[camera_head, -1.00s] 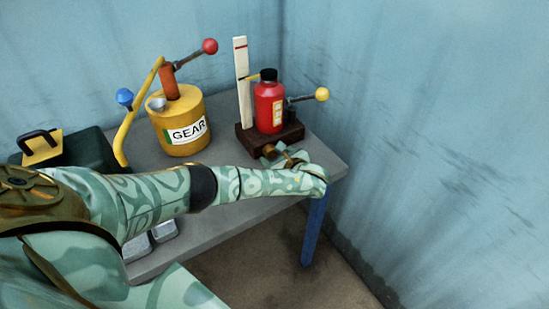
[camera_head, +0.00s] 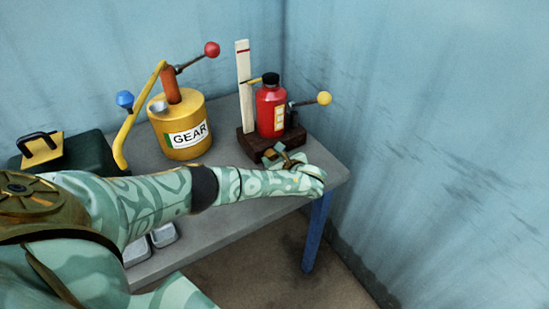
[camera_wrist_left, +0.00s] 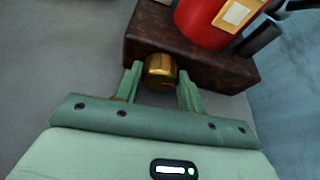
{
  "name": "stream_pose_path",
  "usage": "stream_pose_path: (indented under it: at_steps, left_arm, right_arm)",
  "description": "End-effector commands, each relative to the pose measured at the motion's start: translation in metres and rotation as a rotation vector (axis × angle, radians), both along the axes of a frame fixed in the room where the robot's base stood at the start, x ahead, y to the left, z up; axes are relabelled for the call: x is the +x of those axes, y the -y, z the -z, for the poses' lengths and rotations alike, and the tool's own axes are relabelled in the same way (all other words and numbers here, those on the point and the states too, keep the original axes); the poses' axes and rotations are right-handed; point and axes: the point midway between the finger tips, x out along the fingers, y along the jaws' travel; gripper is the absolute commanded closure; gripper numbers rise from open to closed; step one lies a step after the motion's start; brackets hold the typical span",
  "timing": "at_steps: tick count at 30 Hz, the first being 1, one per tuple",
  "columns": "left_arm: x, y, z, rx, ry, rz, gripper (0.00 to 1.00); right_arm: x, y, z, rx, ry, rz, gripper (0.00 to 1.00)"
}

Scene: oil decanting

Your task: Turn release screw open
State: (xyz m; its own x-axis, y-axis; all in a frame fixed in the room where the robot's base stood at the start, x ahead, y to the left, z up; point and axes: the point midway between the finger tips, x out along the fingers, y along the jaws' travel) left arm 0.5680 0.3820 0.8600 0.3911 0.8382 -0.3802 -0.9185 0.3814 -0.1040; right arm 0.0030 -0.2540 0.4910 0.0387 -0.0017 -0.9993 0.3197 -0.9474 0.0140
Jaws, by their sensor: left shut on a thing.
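The release screw (camera_wrist_left: 160,70) is a brass-coloured knob on the front of the dark brown base (camera_wrist_left: 205,65) in the left wrist view. My left gripper (camera_wrist_left: 161,78) has one finger on each side of it and is shut on it. In the head view my left gripper (camera_head: 277,155) is at the front of the base, partly covered by my own wrist. The red bottle jack (camera_head: 270,108) stands upright on the base, with a black top and a yellow-knobbed lever (camera_head: 324,98) to its right. My right gripper is not in view.
A yellow GEAR oil can (camera_head: 182,138) with a red-knobbed pump handle (camera_head: 211,49) stands left of the jack. A dark green box (camera_head: 85,152) is at far left. The grey table (camera_head: 222,155) ends near blue walls.

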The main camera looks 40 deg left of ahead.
Motion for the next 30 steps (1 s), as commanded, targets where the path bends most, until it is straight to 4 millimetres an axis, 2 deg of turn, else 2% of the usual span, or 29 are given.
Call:
stream_pose_path:
  at_steps: [11,21,30]
  left_arm:
    - [0.001,0.003,0.001,0.086,-0.219,-0.001,0.84]
    - [0.003,0.003,0.004,0.181,-0.449,0.000,0.84]
    - [0.004,0.004,0.004,0.228,-0.561,0.001,0.84]
  right_arm:
    - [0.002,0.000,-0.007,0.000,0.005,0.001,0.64]
    - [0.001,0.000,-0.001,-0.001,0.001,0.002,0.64]
    - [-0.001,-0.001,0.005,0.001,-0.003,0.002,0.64]
